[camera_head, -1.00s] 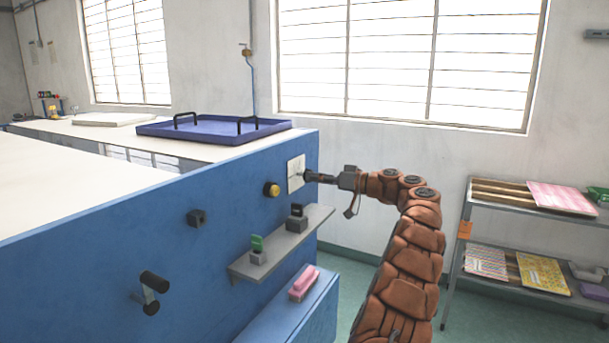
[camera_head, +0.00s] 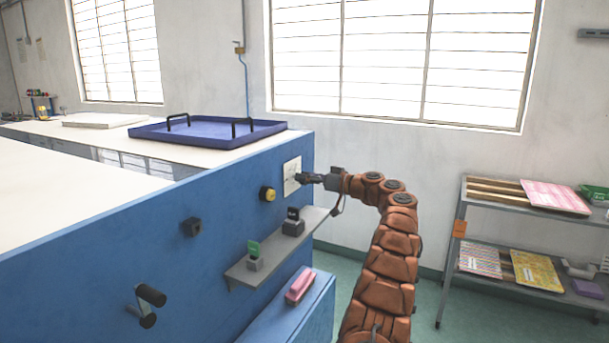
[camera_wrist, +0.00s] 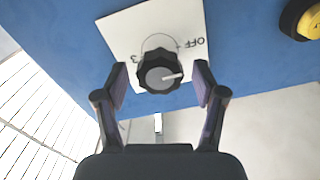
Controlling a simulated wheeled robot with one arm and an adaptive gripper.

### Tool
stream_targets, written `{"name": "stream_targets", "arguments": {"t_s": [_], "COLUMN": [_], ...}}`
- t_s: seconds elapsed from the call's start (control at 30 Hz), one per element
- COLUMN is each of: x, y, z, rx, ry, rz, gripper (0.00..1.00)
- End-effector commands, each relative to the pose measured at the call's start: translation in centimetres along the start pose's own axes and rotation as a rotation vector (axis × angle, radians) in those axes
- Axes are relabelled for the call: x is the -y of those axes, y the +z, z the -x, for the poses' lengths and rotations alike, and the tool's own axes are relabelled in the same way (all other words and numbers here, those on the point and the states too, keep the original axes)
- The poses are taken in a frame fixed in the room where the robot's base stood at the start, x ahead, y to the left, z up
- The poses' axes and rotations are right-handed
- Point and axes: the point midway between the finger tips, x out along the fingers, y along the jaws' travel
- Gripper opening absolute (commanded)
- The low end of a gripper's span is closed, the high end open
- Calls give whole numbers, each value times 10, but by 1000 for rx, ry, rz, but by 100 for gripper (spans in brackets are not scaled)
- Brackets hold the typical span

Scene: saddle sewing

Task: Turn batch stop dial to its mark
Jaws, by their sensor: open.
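The batch stop dial (camera_wrist: 160,72) is a dark scalloped knob with a grey face and a white pointer line. It sits on a white plate (camera_wrist: 188,22) on the blue panel. The plate also shows in the head view (camera_head: 291,171). In the wrist view the plate reads "OFF" at the right and "3" at the left, with a thin arc between. The pointer line points right, a little below OFF. My gripper (camera_wrist: 160,84) is open, with one finger on each side of the dial. It is also at the plate in the head view (camera_head: 304,178). Finger contact cannot be told.
A yellow button (camera_head: 267,194) is left of the plate and also shows in the wrist view (camera_wrist: 308,22). Below, a grey shelf (camera_head: 270,258) juts out with small holders. A crank handle (camera_head: 148,300) sticks out at lower left.

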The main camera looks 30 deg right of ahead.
Motion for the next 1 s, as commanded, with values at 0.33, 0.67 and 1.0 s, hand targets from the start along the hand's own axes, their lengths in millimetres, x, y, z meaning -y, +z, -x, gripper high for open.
{"name": "stream_targets", "arguments": {"t_s": [0.33, 0.67, 1.0], "x": [1, 1, 1], "y": [1, 1, 1], "z": [-9, -9, -8], "rx": [2, 2, 2], "ry": [-2, -2, -2], "rz": [-1, -1, -2], "gripper": [70, 35, 9]}}
